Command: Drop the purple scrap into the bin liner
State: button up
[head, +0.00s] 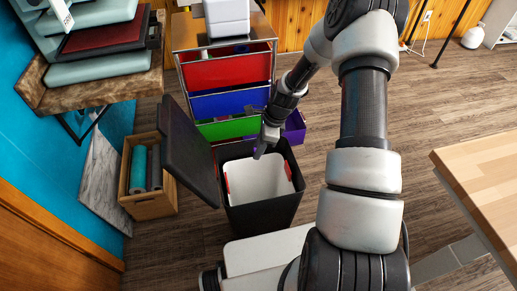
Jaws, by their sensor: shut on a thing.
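A black bin (262,214) stands on the floor in the middle of the head view. A white bin liner (262,178) lines its inside, with red patches at its left and right edges. The bin's dark lid (188,150) stands open on the left. My gripper (262,148) points down at the bin's far rim, over or just behind the opening. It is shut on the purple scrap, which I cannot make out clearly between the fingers.
A drawer cart (227,72) with red, blue and green drawers stands behind the bin; a purple drawer (295,128) shows beside my gripper. A wooden crate (150,200) with rolls stands at left. A wooden table (490,180) is at right.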

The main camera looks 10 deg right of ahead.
jog(key=shift+f+b, duration=1.25)
jog(key=shift+f, duration=1)
jog(key=o, duration=1.1)
jog(key=shift+r, duration=0.1)
jog(key=p+v, duration=0.3)
jog(key=v, duration=1.4)
jog(key=shift+d+r, duration=0.15)
